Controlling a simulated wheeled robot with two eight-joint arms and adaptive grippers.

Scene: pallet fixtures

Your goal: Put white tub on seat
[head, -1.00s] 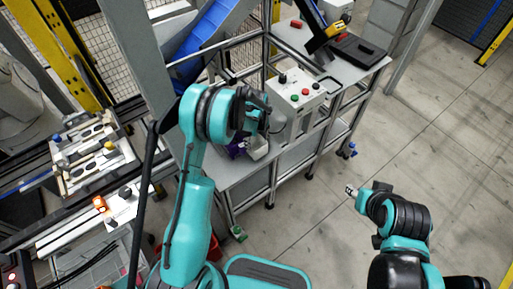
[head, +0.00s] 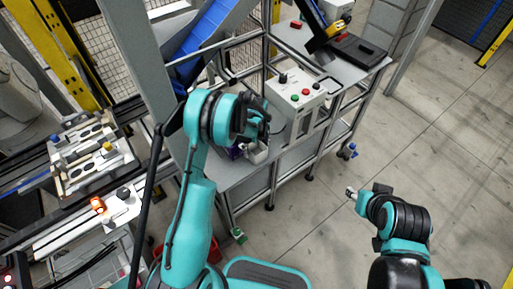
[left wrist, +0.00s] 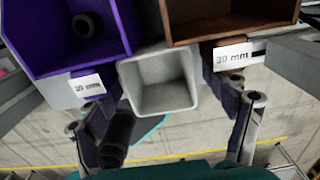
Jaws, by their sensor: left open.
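The white tub (left wrist: 160,82) is a small open square box in the middle of the left wrist view, between a purple bin and a brown bin. In the head view the tub (head: 258,152) shows just below my left gripper (head: 262,128). My left gripper (left wrist: 170,125) is open, with a finger on each side of the tub; I cannot tell whether they touch it. At the left, a pallet fixture (head: 92,152) has pale plates with dark recesses; I cannot tell which part is the seat. My right arm's end (head: 352,192) is over the floor, its jaws unclear.
The purple bin (left wrist: 65,40) and brown bin (left wrist: 220,18) stand close beside the tub, above labels. A control box (head: 295,92) with buttons stands on the bench to the right. A blue chute (head: 210,35) rises behind. The floor at right is clear.

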